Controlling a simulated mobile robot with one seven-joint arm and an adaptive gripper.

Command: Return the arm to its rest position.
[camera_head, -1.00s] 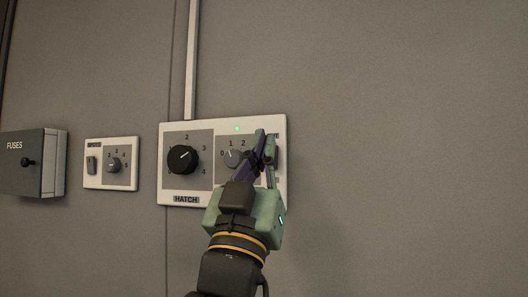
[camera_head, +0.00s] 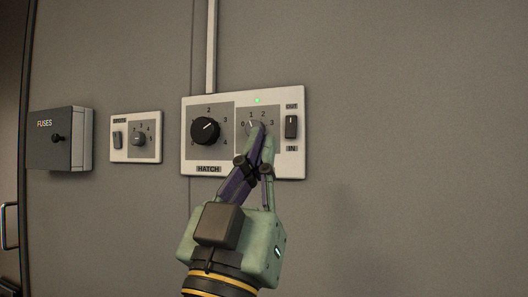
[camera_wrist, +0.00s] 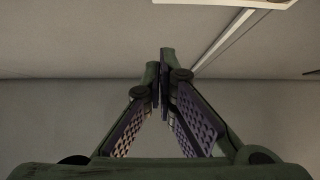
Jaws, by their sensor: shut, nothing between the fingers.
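My gripper (camera_head: 263,135) is in front of the HATCH panel (camera_head: 189,150) in the head view, its fingers pointing up and overlapping the small grey knob (camera_head: 252,127). The fingertips are shut together and empty. In the wrist view the fingertips (camera_wrist: 162,70) meet, with nothing between them. The fingers partly hide the small knob, and I cannot tell from the head view whether they touch the panel; in the wrist view a pale edge (camera_wrist: 225,2) shows beyond them at the top.
The panel also has a large black knob (camera_head: 205,130), an OUT/IN rocker switch (camera_head: 291,127) and a lit green lamp (camera_head: 257,100). A smaller switch panel (camera_head: 120,152) and a grey FUSES box (camera_head: 60,138) are to the left. The wall at right is bare.

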